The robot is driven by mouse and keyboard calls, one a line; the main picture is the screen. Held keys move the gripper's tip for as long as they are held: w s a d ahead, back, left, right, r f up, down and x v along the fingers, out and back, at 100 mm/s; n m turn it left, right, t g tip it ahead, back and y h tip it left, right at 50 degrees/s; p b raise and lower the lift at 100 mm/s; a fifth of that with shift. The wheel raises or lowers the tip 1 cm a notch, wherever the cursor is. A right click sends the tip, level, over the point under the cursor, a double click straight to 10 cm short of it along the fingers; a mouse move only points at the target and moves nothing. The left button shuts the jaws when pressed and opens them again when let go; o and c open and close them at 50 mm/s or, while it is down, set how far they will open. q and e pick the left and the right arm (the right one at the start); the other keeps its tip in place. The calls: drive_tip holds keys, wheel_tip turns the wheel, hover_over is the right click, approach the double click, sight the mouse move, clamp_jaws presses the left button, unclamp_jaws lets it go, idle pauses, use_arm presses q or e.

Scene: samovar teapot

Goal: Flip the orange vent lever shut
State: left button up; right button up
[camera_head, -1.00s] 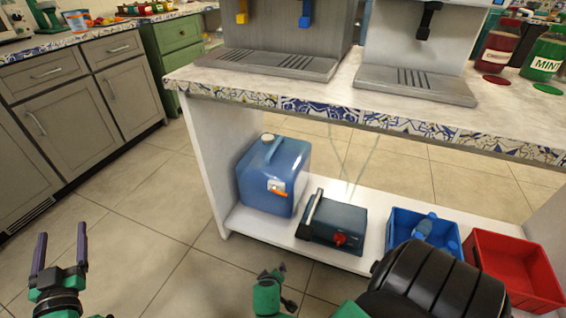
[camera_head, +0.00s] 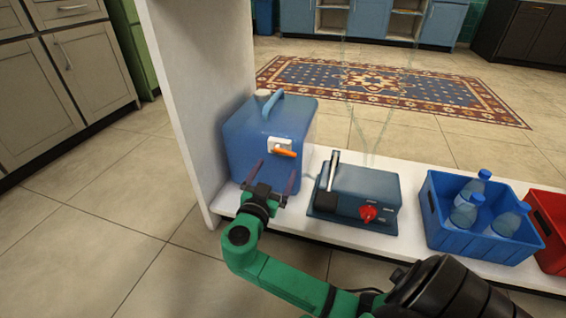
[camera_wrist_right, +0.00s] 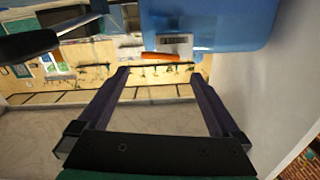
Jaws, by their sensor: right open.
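The blue jug (camera_head: 245,135) stands at the left end of the low white shelf. The orange lever (camera_head: 285,153) lies nearly level across the lower part of a white plate (camera_head: 286,143) on the jug's front. My right gripper (camera_head: 277,168) is open and empty, its fingers pointing at the jug just below the lever. In the right wrist view the lever (camera_wrist_right: 163,56) shows just beyond the fingertips (camera_wrist_right: 158,73), between them, with the blue jug (camera_wrist_right: 215,25) at the top. I see no contact with the lever. My left gripper is out of view.
A dark blue machine (camera_head: 360,190) with a red knob and an upright handle sits right of the jug. A blue crate (camera_head: 478,243) of bottles and a red crate (camera_head: 548,222) stand farther right. A white side panel (camera_head: 190,90) rises close left of the jug.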

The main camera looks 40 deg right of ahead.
sight(284, 152)
drive_tip(key=b+x, duration=0.1)
drive_tip(key=x, duration=0.5)
drive_tip(key=shift+f+b, duration=0.15)
drive_tip(key=shift+b, duration=0.15)
drive_tip(key=shift+w+d, duration=0.3)
drive_tip(key=shift+d, duration=0.15)
drive_tip(key=c, duration=1.2)
drive_tip(key=shift+o, duration=0.2)
drive_tip(key=shift+r+n, duration=0.3)
drive_tip(key=shift+n, duration=0.7)
drive_tip(key=o, duration=1.2)
drive_tip(key=shift+c, duration=0.2)
drive_tip(key=shift+p, duration=0.3)
